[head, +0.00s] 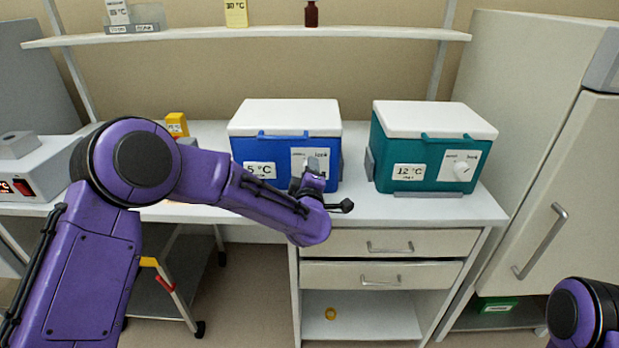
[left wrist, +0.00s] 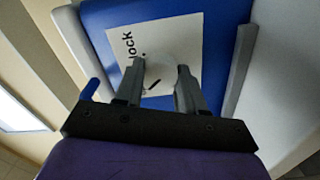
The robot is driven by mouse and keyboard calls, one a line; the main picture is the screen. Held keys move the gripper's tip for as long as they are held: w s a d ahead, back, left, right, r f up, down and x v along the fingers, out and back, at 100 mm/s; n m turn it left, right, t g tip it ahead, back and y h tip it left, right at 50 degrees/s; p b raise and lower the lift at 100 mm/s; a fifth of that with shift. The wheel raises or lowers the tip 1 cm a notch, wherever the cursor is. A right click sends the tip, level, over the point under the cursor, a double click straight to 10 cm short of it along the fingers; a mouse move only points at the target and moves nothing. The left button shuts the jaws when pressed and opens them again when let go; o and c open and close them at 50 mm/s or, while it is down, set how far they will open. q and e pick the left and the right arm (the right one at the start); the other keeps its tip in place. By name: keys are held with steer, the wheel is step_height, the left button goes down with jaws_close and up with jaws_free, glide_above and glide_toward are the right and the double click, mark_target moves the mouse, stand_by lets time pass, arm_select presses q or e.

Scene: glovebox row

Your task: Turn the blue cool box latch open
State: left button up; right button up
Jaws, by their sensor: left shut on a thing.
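The blue cool box (head: 262,143) with a white lid stands on the bench, left of the teal one. A white panel (head: 298,158) with lettering sits on its front right and carries the latch. In the left wrist view, the round white latch knob (left wrist: 155,68) is between the fingers of my left gripper (left wrist: 156,82). The left gripper (head: 314,172) is at the latch in the head view and covers most of it. It is shut on the latch. My right arm shows only at the lower right; its gripper is out of view.
A teal cool box (head: 425,147) with its own white knob stands to the right on the bench. Drawers (head: 390,243) lie below. A shelf (head: 260,34) runs above. A tall cabinet (head: 545,150) stands at the right. The bench (head: 360,205) is bare between and in front of the boxes.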

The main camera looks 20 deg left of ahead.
arm_select(q)
steer(key=shift+n+b, duration=0.3)
steer(key=shift+n, duration=0.3)
steer(key=o, duration=1.1)
steer(key=shift+c, duration=0.2)
steer(key=shift+d, duration=0.1)
steer(key=b+v, duration=0.2)
steer(key=v, duration=0.8)
steer(key=shift+s, duration=0.25)
